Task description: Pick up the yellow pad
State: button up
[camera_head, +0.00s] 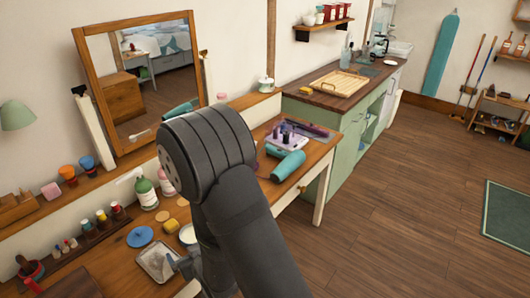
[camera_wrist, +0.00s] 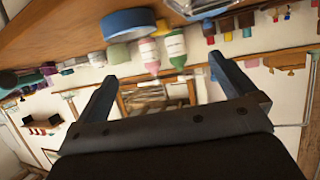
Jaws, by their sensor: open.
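A small yellow pad (camera_head: 172,225) lies on the wooden dressing table (camera_head: 125,268), close beside my arm in the head view. What looks like the same yellow pad (camera_wrist: 162,27) shows in the wrist view, between a blue disc and two bottles. My gripper (camera_wrist: 162,70) is open, with nothing between its fingers. The pad is beyond the fingertips and apart from them. In the head view my forearm hides most of the gripper.
A blue disc (camera_head: 140,237), a tan disc (camera_head: 162,215), a metal tray (camera_head: 157,262) and a green bottle (camera_head: 146,193) crowd the pad. A framed mirror (camera_head: 150,75) stands behind. A yellow block (camera_head: 306,90) lies on the far counter.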

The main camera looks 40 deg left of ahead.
jog(key=c, duration=0.7)
